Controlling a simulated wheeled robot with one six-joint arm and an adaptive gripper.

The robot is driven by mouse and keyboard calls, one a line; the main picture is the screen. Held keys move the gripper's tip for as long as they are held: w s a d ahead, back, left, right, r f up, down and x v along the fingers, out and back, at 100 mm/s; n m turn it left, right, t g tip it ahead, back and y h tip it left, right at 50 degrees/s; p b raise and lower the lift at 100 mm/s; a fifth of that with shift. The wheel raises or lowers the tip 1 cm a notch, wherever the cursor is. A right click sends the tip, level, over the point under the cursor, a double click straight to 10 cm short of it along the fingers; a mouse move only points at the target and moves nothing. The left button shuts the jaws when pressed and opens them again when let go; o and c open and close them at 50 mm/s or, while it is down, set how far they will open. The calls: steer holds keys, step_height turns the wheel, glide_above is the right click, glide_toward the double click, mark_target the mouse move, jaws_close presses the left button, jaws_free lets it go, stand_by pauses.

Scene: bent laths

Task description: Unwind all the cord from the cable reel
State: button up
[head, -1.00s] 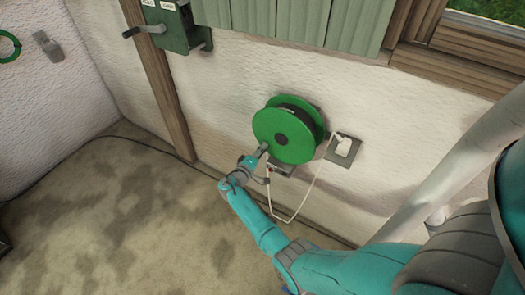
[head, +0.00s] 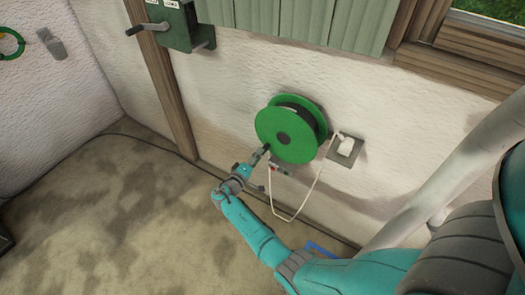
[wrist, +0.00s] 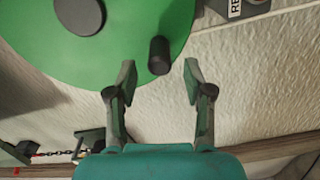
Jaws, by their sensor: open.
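The green cable reel (head: 285,135) is on the wall, with a dark drum between its two flanges. A black crank knob (wrist: 159,55) stands out near the rim of its front flange. A white cord (head: 315,188) hangs in a loop between the wall socket (head: 346,146) and the area below the reel. My gripper (head: 265,153) is at the lower left of the reel. It is open and empty in the wrist view (wrist: 159,75), with the knob just beyond and between its fingertips, apparently not touching. How much cord is on the drum is hard to tell.
A green box with a crank (head: 180,25) is on the wall at upper left. A green ring (head: 12,43) hangs at the far left. A small chain (wrist: 50,153) shows below the reel. A dark cable (head: 150,142) runs along the wall's foot.

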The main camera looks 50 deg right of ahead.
steer(key=a, duration=0.7)
steer(key=shift+s, duration=0.3)
steer(key=shift+d, duration=0.1)
